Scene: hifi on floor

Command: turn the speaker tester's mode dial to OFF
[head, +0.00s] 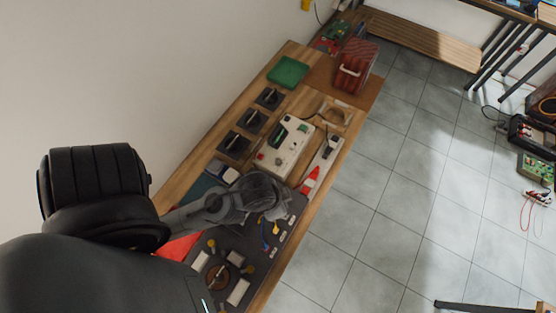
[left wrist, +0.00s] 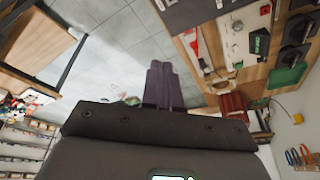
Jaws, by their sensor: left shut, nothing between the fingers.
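A white box-shaped instrument (head: 291,151), which looks like the speaker tester, lies on the wooden bench. It has a dark green part, a red spot and small dark controls on its face. I cannot make out which control is the mode dial or where it points. It also shows at the upper right of the left wrist view (left wrist: 235,39). My left gripper (head: 277,211) is just below the instrument in the head view, over the dark mat. In the left wrist view its fingers (left wrist: 163,84) are together and empty, apart from the instrument. My right gripper is not visible.
Dark square blocks (head: 235,144) stand left of the instrument, and a red-tipped tool (head: 311,180) lies right of it. A green box (head: 288,71) and a red case (head: 355,68) are farther up the bench. Tiled floor (head: 400,180) is open to the right.

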